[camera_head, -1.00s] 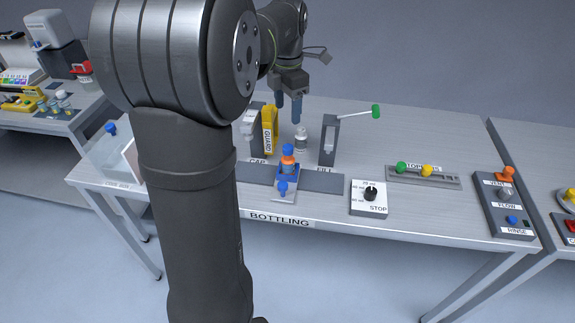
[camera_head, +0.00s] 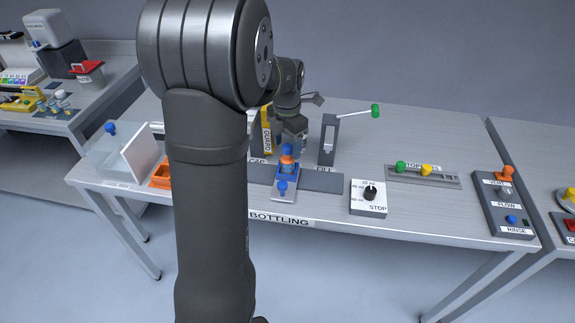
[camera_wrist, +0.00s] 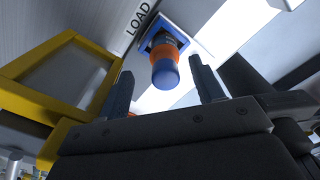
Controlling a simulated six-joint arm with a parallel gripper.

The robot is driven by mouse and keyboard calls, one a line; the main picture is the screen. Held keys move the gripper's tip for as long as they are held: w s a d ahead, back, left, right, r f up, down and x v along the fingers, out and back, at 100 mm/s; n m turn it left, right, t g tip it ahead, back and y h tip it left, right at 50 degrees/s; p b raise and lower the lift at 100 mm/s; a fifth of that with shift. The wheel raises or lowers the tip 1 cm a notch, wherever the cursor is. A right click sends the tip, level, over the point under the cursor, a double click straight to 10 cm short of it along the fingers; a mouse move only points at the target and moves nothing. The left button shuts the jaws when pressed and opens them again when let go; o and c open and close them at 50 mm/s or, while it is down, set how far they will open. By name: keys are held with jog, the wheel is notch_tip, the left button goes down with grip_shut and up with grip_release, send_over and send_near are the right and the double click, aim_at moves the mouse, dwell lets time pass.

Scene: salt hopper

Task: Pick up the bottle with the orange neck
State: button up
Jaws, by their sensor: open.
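The bottle with the orange neck (camera_head: 287,163) has a blue cap and stands upright in a blue holder (camera_head: 286,176) on the bottling table. In the wrist view the bottle (camera_wrist: 164,70) shows cap toward the camera, between the two fingers in the picture, with the blue holder behind it. My gripper (camera_head: 293,143) is low over the table, just behind the bottle in the head view. In the wrist view my gripper (camera_wrist: 160,80) is open, its fingers apart with gaps on both sides of the bottle. Contact is not visible.
A yellow guard (camera_head: 267,137) stands close on the gripper's left; its frame (camera_wrist: 50,75) fills the wrist view's left. A grey stand with a green-tipped lever (camera_head: 328,140) is on the right. A STOP dial box (camera_head: 368,198) sits front right. An orange tray (camera_head: 160,175) lies left.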

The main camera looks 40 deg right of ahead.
aim_at(287, 158)
jog(key=f, duration=0.5)
jog(key=shift+s+a+f, duration=0.1)
jog(key=shift+s+a, duration=0.05)
jog(key=shift+s, duration=0.15)
jog(key=c, duration=1.1)
